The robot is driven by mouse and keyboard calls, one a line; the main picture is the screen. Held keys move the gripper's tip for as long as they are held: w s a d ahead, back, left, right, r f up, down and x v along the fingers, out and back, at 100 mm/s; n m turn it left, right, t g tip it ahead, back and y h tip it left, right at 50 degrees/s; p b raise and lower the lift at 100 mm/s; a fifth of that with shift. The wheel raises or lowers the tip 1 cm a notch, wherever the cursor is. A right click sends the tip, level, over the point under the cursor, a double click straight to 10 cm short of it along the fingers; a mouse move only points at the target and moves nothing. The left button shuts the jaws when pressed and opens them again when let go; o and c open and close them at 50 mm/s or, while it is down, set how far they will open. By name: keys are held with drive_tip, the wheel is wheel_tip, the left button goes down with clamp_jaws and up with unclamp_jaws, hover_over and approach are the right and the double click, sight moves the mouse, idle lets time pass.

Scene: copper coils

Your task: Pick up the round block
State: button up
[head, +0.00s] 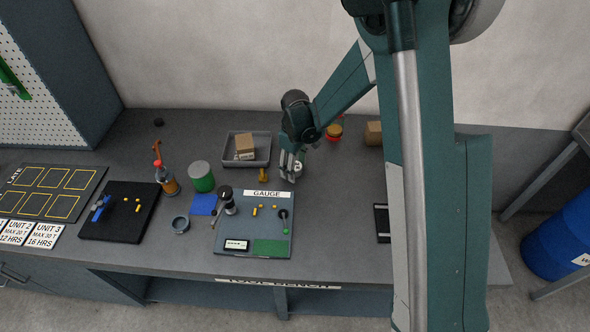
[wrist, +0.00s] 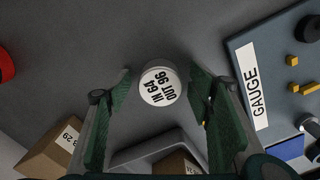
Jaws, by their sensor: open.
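The round block (wrist: 160,92) is a short cylinder with a white top printed "IN 64 OUT 96". In the wrist view it stands on the bench between the two green fingers of my gripper (wrist: 158,84), with a gap visible on each side. In the head view my gripper (head: 290,168) points down over the bench behind the gauge board, and the block's white top (head: 298,164) shows partly beside the fingers. My gripper is open. How far the fingertips are above the bench is hard to tell.
The gauge board (head: 229,228) lies in front of my gripper. A grey tray (head: 265,163) holding a cardboard box (head: 244,147) is to the left. A brass piece (head: 263,175) stands close by. A green-sided can (head: 202,178) is further left. Another box (head: 373,134) stands behind, right.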

drive_tip(key=c, duration=1.1)
drive_tip(key=shift+r, duration=0.2)
drive_tip(key=shift+r+p, duration=0.35)
drive_tip(key=shift+r, duration=4.5)
